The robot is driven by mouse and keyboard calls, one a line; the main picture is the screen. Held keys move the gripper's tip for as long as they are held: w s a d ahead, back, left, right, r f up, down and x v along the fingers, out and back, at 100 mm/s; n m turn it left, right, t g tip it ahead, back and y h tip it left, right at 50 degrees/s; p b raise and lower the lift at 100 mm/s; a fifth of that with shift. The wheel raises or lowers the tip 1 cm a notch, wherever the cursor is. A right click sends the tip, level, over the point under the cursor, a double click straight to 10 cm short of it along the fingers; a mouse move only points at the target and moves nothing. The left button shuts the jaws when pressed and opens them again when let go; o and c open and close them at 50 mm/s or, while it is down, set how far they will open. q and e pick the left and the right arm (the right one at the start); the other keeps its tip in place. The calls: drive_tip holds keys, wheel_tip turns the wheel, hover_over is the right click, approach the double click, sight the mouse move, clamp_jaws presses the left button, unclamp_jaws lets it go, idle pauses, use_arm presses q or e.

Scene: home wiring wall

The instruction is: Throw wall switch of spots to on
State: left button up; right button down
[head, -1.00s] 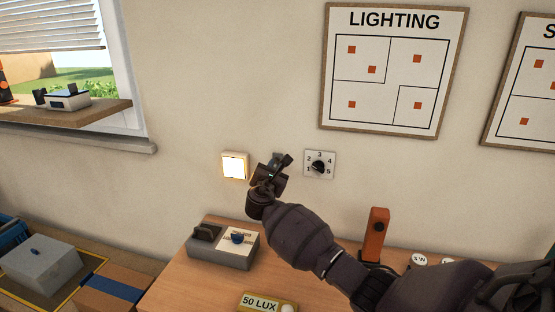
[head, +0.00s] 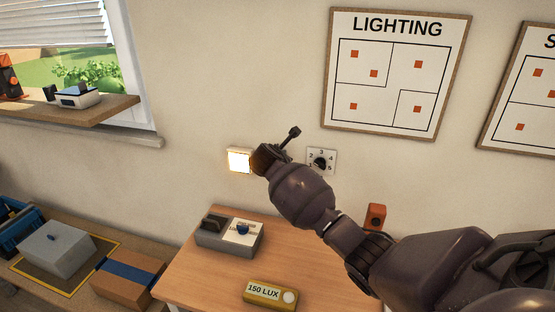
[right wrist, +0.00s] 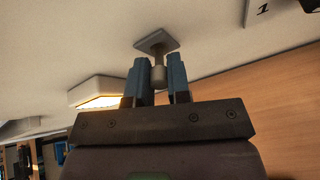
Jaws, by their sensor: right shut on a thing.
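In the right wrist view, a small square wall plate (right wrist: 152,44) carries a short round stem (right wrist: 157,75); I take it for the wall switch, but no label for the spots is readable. My right gripper (right wrist: 158,82) is shut on this stem, with one finger on each side. In the head view, my right gripper (head: 270,156) is at the wall between a lit square panel (head: 239,160) and a numbered rotary dial (head: 321,162), and it hides the switch. My left gripper is not in view.
A wooden table below holds a grey control box (head: 229,236) and a yellow meter reading 150 LUX (head: 270,293). An orange upright block (head: 375,216) stands near my arm. A LIGHTING board (head: 397,75) hangs above. Boxes sit at lower left, beneath a window sill.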

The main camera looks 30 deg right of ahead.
drive_tip(key=shift+r+g+y, duration=0.15)
drive_tip(key=shift+g+y, duration=0.25)
idle(0.3)
drive_tip(key=c, duration=1.1)
unclamp_jaws()
drive_tip(key=shift+d, duration=0.1)
drive_tip(key=v, duration=1.1)
drive_tip(key=shift+b, duration=0.35)
